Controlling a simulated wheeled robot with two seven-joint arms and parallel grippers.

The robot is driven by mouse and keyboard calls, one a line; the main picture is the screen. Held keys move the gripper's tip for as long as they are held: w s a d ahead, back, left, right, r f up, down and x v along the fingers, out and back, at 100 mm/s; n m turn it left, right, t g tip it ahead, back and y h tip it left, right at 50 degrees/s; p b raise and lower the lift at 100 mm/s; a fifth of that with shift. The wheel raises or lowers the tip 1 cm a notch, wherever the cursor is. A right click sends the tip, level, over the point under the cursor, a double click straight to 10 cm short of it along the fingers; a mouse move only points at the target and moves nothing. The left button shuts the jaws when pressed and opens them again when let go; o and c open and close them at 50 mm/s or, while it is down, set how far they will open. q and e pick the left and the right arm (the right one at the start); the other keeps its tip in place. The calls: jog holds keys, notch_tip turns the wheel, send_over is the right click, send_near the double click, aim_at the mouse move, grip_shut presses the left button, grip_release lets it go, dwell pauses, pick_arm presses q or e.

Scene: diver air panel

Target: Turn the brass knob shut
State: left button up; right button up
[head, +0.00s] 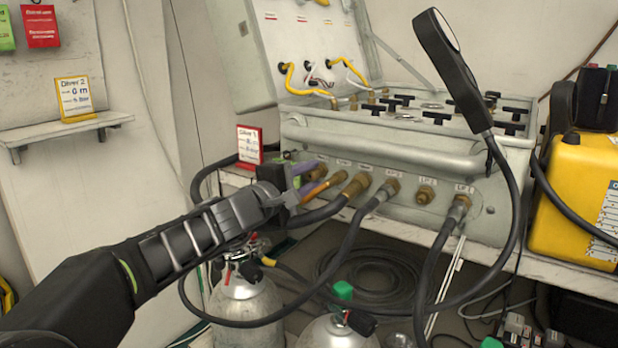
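My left gripper (306,179) is at the left end of the front face of the grey air panel case (330,139). Two purplish finger parts show, a little apart, one above the other. A small brass part, which looks like the brass knob (319,171), shows just beyond the fingertips and is partly hidden by them. I cannot tell whether the fingers touch it or grip it. A brass hose fitting (357,184) sits just right of the gripper, with more brass fittings along the row. My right gripper is out of view.
Black hoses hang from the fittings and loop below the shelf (405,232). Metal cylinders (245,298) stand underneath. A white-and-red card (249,146) stands left of the case. A black handset (452,70) rises in front of the case, and a yellow unit (575,190) stands at right.

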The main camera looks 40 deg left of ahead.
pick_arm(q)
jog(key=s, duration=0.8)
jog(key=shift+p, duration=0.45)
jog(key=shift+o, duration=0.2)
jog(key=shift+w+d+r, duration=0.1)
jog(key=shift+w, duration=0.05)
dwell(0.7)
